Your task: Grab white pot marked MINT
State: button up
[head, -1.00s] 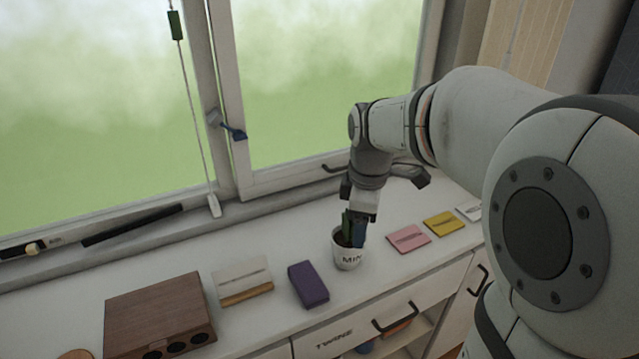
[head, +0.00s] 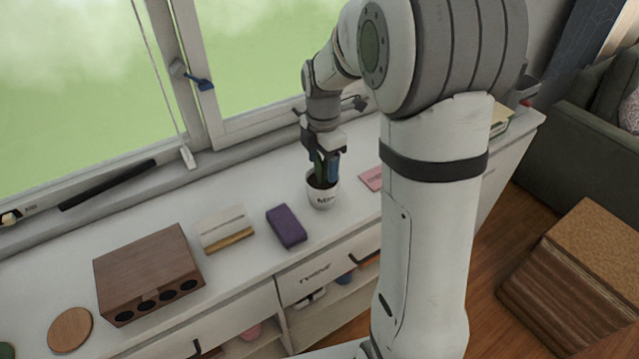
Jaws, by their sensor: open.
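The white pot marked MINT (head: 322,197) stands upright on the white counter, right of the purple block. Its lettering faces me and is only partly readable. It holds dark soil and a green plant. My gripper (head: 325,166) points down over the pot, open. Its fingers reach to about the rim, around or just beside the plant. I cannot tell whether they touch the pot.
A purple block (head: 287,226), a cream and wood block (head: 224,229) and a brown wooden box (head: 149,274) stand left of the pot. A pink pad (head: 370,179) lies to its right, partly behind my arm. The window (head: 270,60) rises behind the counter.

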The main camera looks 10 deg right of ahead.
jog(key=shift+f, duration=0.55)
grip_shut()
dwell(0.5)
